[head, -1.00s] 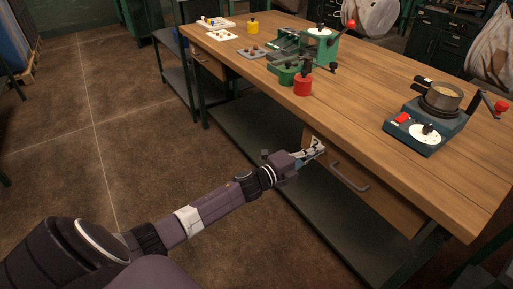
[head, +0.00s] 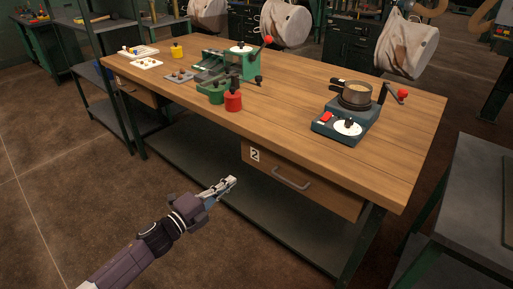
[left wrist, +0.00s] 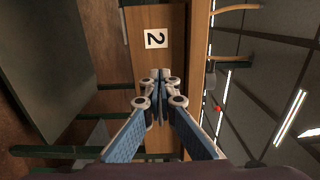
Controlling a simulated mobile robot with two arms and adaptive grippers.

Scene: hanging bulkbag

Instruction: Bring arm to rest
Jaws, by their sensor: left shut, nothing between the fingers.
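My left gripper (head: 231,184) is in front of the workbench in the head view, below the level of its top and left of the drawer handle. Its fingers are together with nothing between them. In the left wrist view the closed fingertips (left wrist: 160,98) point toward the drawer front, which carries a white label with a 2 (left wrist: 156,39). The gripper appears apart from the drawer. The drawer (head: 325,189) looks shut, with its handle (head: 291,179) free. My right gripper is not in any view.
A grey table (head: 480,190) stands at the right. Bulk bags (head: 407,48) hang behind. Floor at the left is open.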

